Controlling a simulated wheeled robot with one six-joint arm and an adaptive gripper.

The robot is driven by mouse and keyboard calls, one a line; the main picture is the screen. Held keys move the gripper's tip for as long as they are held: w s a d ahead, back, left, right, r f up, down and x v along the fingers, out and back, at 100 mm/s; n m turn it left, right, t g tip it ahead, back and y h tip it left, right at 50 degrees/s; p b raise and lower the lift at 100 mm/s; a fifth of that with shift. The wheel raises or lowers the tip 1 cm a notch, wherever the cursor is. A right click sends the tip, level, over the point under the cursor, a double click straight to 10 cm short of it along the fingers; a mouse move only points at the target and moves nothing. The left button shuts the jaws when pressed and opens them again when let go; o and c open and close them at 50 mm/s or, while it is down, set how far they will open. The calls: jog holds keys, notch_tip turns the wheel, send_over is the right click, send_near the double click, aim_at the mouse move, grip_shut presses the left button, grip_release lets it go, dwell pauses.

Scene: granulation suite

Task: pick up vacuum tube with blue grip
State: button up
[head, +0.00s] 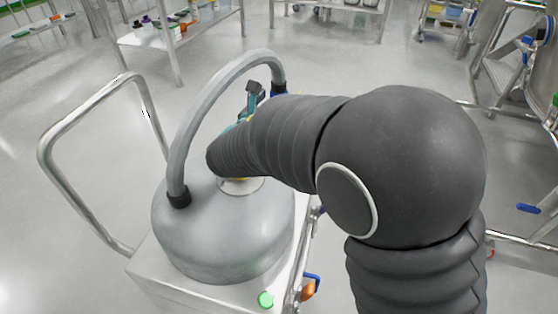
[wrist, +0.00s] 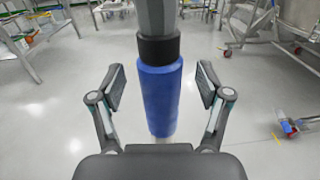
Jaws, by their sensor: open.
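The vacuum tube is a grey hose (head: 185,130) that arcs over a rounded grey vessel (head: 225,232). Its blue grip (wrist: 161,95) hangs upright in the wrist view, below a black collar, and a little of the blue grip shows in the head view (head: 279,88). My gripper (wrist: 160,88) is open, with one finger on each side of the blue grip and a visible gap on both sides. In the head view my dark arm hides most of the gripper and the lower part of the grip.
A shelf (head: 180,35) with bottles stands at the back left. Metal frames (head: 500,100) stand at the right. Open floor lies between.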

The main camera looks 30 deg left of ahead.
jog(key=shift+w, duration=0.95)
jog(key=c, duration=1.2)
jog(key=shift+r, duration=0.1)
jog(key=shift+c, duration=0.2)
notch_tip(320, 180, up, 21)
jog(key=p, duration=0.3)
jog(key=shift+f, duration=0.2)
